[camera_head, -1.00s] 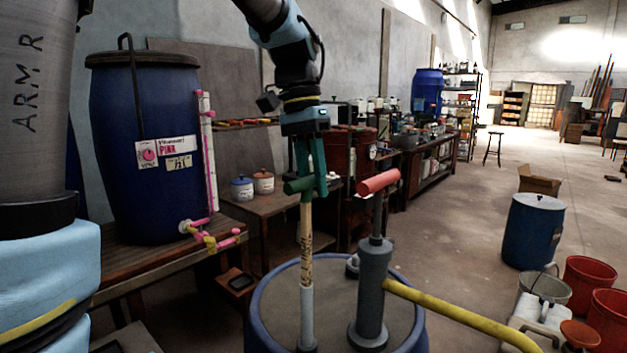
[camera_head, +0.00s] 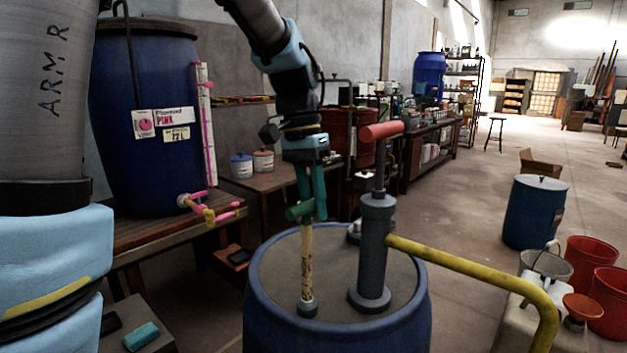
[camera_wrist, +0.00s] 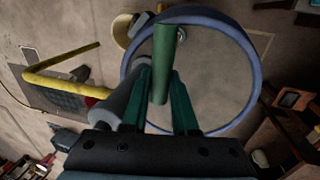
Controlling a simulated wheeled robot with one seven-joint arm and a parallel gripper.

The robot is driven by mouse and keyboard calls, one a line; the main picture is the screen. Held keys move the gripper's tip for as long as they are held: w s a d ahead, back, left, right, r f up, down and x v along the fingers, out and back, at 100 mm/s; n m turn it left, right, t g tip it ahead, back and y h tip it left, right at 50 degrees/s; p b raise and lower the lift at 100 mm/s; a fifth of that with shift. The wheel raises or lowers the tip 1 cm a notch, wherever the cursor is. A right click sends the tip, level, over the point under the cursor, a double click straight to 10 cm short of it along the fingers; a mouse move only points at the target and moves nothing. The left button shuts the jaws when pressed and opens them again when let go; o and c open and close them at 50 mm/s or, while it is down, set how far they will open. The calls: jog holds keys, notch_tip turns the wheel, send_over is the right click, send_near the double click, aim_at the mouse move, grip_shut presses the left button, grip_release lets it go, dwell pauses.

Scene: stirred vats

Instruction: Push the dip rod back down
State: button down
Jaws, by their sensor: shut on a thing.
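The dip rod (camera_head: 307,262) is a pale, marked rod with a green crossbar handle. It stands nearly upright in a grey collar on the lid (camera_head: 280,268) of a blue drum, and its lower part is hidden inside. My gripper (camera_head: 311,203) is shut on the green handle (camera_head: 297,212). In the wrist view my gripper (camera_wrist: 160,82) has its green fingers on either side of the handle (camera_wrist: 165,50). The contact is partly hidden in the head view.
A grey pump (camera_head: 373,255) with a red handle (camera_head: 381,131) stands on the same lid, close to the right of the rod. Its yellow pipe (camera_head: 480,272) reaches out right. A large blue vat (camera_head: 150,70) stands on a bench at left. Red buckets (camera_head: 586,278) stand at right.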

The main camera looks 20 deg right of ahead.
notch_tip(320, 180, down, 17)
jog(key=b, duration=0.6)
jog(key=shift+r, duration=0.1)
jog(key=c, duration=1)
grip_release()
jog(key=o, duration=0.3)
jog(key=r, duration=0.3)
jog(key=w+r, duration=0.1)
jog(key=r, duration=0.3)
jog(key=w+a+r, duration=0.1)
jog(key=r, duration=0.2)
jog(key=shift+r, duration=0.3)
